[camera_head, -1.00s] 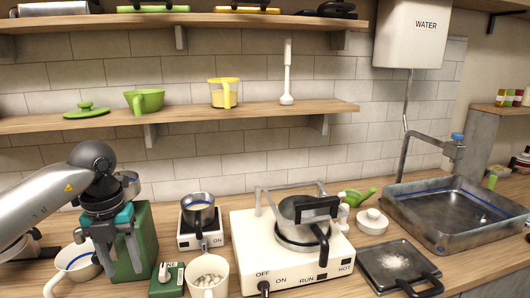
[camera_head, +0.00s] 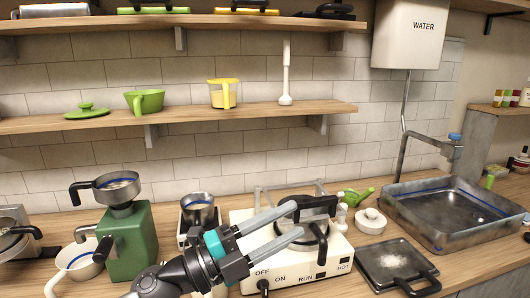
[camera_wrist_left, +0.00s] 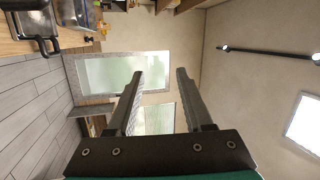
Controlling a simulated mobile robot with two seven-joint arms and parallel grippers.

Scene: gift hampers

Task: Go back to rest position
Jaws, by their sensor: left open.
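My left gripper (camera_head: 291,221) is open and empty in the head view. Its two fingers point right, in front of the white hot plate (camera_head: 264,261) and partly over it. In the left wrist view the two fingers (camera_wrist_left: 160,82) stand apart with nothing between them. My left arm comes up from the bottom of the head view, in front of the counter. My right gripper is not in view.
Shelves (camera_head: 180,117) run along the wall.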

